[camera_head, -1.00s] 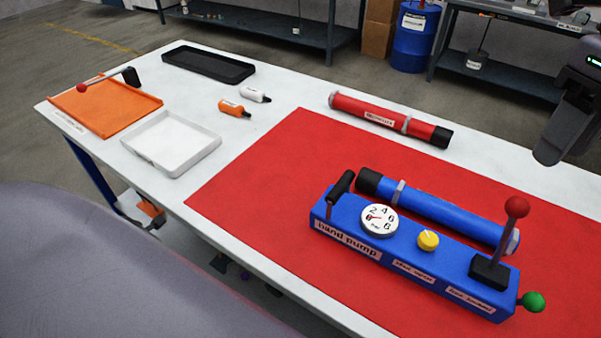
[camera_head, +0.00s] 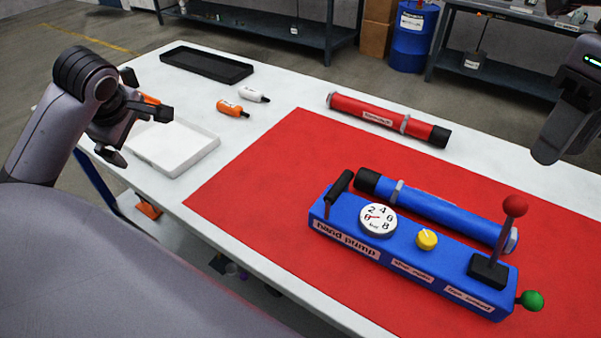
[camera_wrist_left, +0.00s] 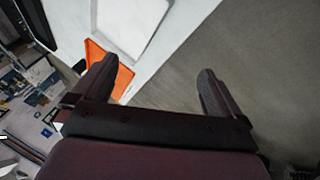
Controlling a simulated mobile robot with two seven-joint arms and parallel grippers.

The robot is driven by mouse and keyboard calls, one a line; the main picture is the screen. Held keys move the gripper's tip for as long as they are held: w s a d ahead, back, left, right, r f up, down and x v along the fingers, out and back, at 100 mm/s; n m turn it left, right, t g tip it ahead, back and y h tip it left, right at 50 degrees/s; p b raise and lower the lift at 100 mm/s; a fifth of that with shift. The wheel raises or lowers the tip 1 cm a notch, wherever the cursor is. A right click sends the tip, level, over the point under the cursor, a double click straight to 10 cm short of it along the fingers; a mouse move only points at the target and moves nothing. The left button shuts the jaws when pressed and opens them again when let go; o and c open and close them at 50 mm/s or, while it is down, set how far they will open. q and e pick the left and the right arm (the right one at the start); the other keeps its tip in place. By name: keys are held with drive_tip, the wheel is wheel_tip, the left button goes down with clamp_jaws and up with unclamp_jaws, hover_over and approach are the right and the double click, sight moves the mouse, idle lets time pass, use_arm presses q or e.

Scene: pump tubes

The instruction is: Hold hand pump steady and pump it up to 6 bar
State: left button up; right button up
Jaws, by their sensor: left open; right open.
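The blue hand pump (camera_head: 400,262) stands on a red mat (camera_head: 290,190) at the right of the table. It has a white gauge (camera_head: 378,219), a yellow knob (camera_head: 427,239), a black handle (camera_head: 340,184), a red-tipped lever (camera_head: 515,206) and a green knob (camera_head: 531,300). The gauge needle is too small to read surely. My left gripper (camera_head: 143,133) is open and empty above the table's left end, far from the pump. Its fingers also show in the left wrist view (camera_wrist_left: 157,82). At the upper right edge part of my right arm shows; its fingertips are not clearly visible.
A blue tube (camera_head: 435,212) lies behind the pump and a red tube (camera_head: 385,118) at the mat's back edge. A white tray (camera_head: 172,165), a black tray (camera_head: 207,65), an orange bottle (camera_head: 231,108) and a white bottle (camera_head: 254,95) are on the left. The mat's left part is clear.

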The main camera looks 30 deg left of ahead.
use_arm(q)
drive_tip(key=w+d+f+m+h, duration=0.2)
drive_tip(key=w+d+m+h, duration=0.2)
drive_tip(key=w+d+m, duration=0.3)
drive_tip(key=w+d+f+m+h, duration=0.3)
drive_tip(key=w+d+m, duration=0.3)
drive_tip(key=d+m, duration=0.25)
drive_tip(key=w+d+r+m+h, duration=0.2)
drive_tip(key=w+d+r+m, duration=0.1)
drive_tip(key=d+m, duration=0.35)
drive_tip(key=w+d+r+m+h, duration=0.1)
drive_tip(key=w+d+r+m, duration=0.15)
drive_tip(key=d+m, duration=0.4)
drive_tip(key=w+d+r+m+h, duration=0.2)
drive_tip(key=d+r+m, duration=0.15)
drive_tip(key=d, duration=0.55)
drive_tip(key=n+g+y, duration=0.3)
drive_tip(key=n+y, duration=0.4)
drive_tip(key=n, duration=0.3)
hover_over(378, 218)
wheel_tip(378, 218, down, 6)
drive_tip(key=shift+f, duration=3.75)
